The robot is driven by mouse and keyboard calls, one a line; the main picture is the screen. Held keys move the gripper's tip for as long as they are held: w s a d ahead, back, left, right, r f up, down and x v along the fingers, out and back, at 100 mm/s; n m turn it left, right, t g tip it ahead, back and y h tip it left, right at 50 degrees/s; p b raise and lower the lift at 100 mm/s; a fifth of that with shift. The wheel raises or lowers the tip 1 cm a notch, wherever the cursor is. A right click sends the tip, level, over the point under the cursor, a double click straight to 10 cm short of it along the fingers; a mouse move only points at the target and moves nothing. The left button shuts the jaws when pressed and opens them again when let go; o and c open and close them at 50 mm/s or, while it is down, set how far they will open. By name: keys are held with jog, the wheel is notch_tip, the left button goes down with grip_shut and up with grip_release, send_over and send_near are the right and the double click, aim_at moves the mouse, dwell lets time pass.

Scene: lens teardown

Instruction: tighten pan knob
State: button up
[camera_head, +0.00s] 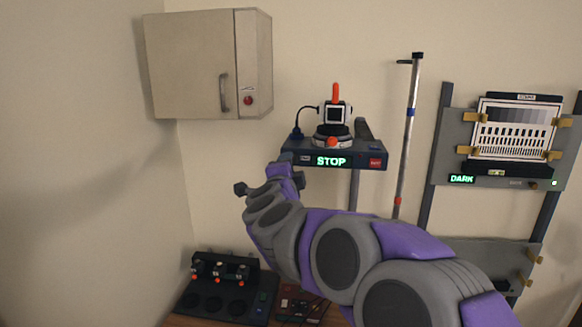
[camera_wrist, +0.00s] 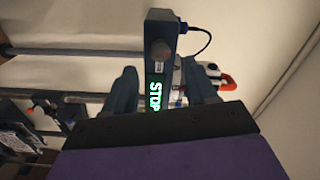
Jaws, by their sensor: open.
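A small camera-like device (camera_head: 335,112) with an orange top handle (camera_head: 336,94) stands on a round base on a dark shelf (camera_head: 348,151). An orange-red knob (camera_head: 332,142) is at the front of the base. A grey round knob (camera_wrist: 160,50) shows on the shelf front in the wrist view, beyond the fingers. I cannot tell which of these is the pan knob. The green STOP display (camera_head: 331,161) is lit. My gripper (camera_wrist: 162,82) is open, with the display seen between its fingers and nothing held.
A wall cabinet (camera_head: 195,65) hangs at upper left. A pole (camera_head: 408,130) stands right of the shelf, then a chart panel (camera_head: 512,130). A black console (camera_head: 225,290) sits below on the table. A cable (camera_wrist: 207,40) loops beside the device.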

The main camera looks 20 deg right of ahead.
jog(key=v, duration=1.2)
jog(key=shift+w+f, duration=0.1)
